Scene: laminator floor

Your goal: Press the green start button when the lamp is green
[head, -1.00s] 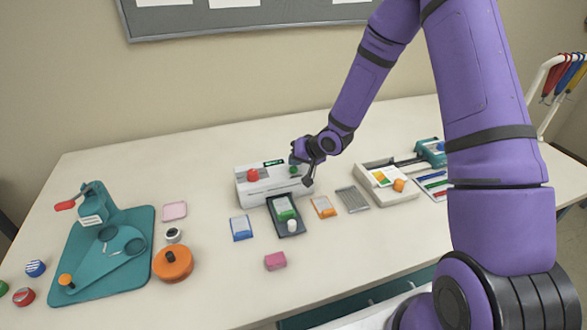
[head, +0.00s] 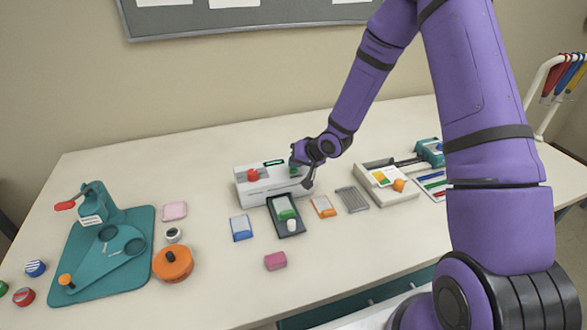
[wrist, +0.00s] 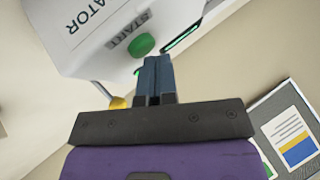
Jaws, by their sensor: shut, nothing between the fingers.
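The white laminator (head: 262,190) stands on the table with a red knob (head: 253,175) on its top left. A small dark panel with green light (head: 274,163) is on its top; in the wrist view a green-lit strip (wrist: 182,37) shows beside the button. The green start button (wrist: 142,44) is next to a START label; in the head view it is partly covered by my gripper. My gripper (wrist: 157,62) is shut and empty, its tips just short of the button in the wrist view. I cannot tell whether they touch.
A dark tray (head: 286,215) with a green-and-white card lies in front of the laminator, between a blue-edged card (head: 241,228) and an orange one (head: 323,207). A teal press (head: 104,250) is at the left, a white tray (head: 386,191) at the right.

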